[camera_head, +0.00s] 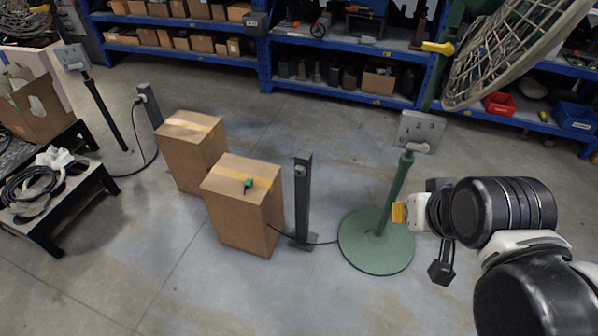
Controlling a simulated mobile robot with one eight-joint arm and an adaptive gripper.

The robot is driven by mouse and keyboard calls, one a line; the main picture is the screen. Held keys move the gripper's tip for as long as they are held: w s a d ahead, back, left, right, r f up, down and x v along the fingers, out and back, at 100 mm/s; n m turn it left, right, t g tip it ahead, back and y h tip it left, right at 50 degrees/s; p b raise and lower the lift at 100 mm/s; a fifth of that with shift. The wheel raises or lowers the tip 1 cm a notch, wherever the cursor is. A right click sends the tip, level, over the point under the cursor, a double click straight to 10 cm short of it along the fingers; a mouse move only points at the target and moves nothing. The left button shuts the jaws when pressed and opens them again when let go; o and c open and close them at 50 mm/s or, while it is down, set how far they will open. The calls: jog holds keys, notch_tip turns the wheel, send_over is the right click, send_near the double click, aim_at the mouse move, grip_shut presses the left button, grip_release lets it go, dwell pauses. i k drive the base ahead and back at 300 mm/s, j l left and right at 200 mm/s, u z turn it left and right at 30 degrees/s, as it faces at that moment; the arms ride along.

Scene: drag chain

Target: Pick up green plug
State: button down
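The green plug (248,184) is a small green piece lying on top of the front cardboard box (244,210), near its middle. My gripper (400,212) is at the right of the view, well apart from the plug, in front of the green stand. A yellow-orange part shows at its tip. I cannot make out its fingers well enough to tell whether they are open or shut. Nothing hides the plug from this view.
A second cardboard box (192,150) stands behind. A dark post (302,200) with a cable stands right of the front box. The round green base (376,242) of a large fan stands farther right. A black table (60,205) is at left. The front floor is clear.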

aim_at(248, 184)
jog(key=i+j+z, duration=0.15)
jog(key=j, duration=0.35)
jog(key=i+j+z, duration=0.15)
jog(key=j, duration=0.4)
jog(key=i+j+z, duration=0.15)
jog(key=j, duration=0.4)
jog(key=j+z, duration=0.15)
jog(key=j, duration=0.4)
